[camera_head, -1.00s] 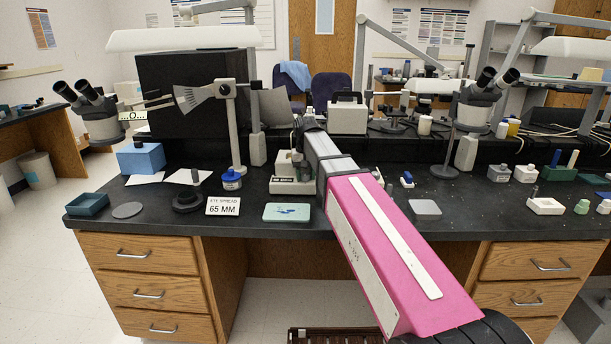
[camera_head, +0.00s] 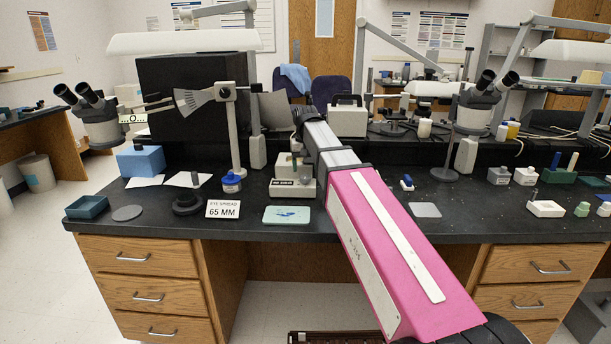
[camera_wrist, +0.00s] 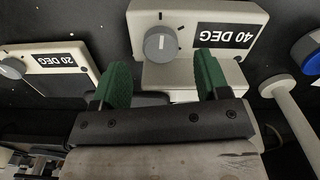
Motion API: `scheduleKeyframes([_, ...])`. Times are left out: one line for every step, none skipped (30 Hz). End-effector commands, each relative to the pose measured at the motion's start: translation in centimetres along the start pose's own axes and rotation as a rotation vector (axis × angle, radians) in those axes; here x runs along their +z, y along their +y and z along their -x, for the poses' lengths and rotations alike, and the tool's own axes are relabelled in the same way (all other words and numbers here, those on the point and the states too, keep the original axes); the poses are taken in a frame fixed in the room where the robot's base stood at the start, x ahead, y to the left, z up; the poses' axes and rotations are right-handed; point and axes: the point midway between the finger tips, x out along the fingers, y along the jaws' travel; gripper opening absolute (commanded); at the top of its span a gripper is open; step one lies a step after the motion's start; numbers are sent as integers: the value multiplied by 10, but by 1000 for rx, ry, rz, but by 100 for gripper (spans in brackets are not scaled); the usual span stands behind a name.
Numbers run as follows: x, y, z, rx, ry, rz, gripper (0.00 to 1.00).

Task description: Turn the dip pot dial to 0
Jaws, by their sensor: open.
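In the wrist view, a grey round dial (camera_wrist: 160,43) sits on a pale box (camera_wrist: 186,14) with an upside-down "40 DEG" label. The dial has a light pointer mark, and dark ticks show around it. A second grey dial (camera_wrist: 11,68) is on another pale box (camera_wrist: 55,62) labelled "20 DEG". I cannot read which box is the dip pot. My gripper (camera_wrist: 163,62) is open with green fingers; the "40 DEG" dial appears between and just beyond the fingertips, with no contact visible. In the head view my gripper is mostly hidden behind my arm.
In the head view, a small pale device (camera_head: 292,187) with a black label stands left of my arm. A blue-capped jar (camera_head: 231,182) and a "65 MM" card (camera_head: 223,209) are further left. A microscope (camera_head: 475,105) stands to the right.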

Motion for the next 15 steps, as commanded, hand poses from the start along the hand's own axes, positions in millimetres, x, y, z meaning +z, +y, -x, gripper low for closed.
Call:
scheduleKeyframes([-1, 0, 11, 0, 2, 0, 69])
scheduleKeyframes([-1, 0, 16, 0, 2, 0, 69])
scheduleKeyframes([-1, 0, 22, 0, 2, 0, 69])
scheduleKeyframes([-1, 0, 27, 0, 2, 0, 69])
scheduleKeyframes([-1, 0, 32, 0, 2, 0, 69])
scheduleKeyframes([-1, 0, 37, 0, 1, 0, 69])
scheduleKeyframes([-1, 0, 41, 0, 1, 0, 69])
scheduleKeyframes([-1, 0, 44, 0, 1, 0, 69])
scheduleKeyframes([-1, 0, 48, 0, 1, 0, 69])
scheduleKeyframes([-1, 0, 51, 0, 1, 0, 69])
scheduleKeyframes([-1, 0, 54, 0, 1, 0, 69])
scheduleKeyframes([0, 0, 56, 0, 1, 0, 69])
scheduleKeyframes([0, 0, 58, 0, 0, 0, 69])
scheduleKeyframes([0, 0, 59, 0, 0, 0, 69])
scheduleKeyframes([0, 0, 60, 0, 0, 0, 69])
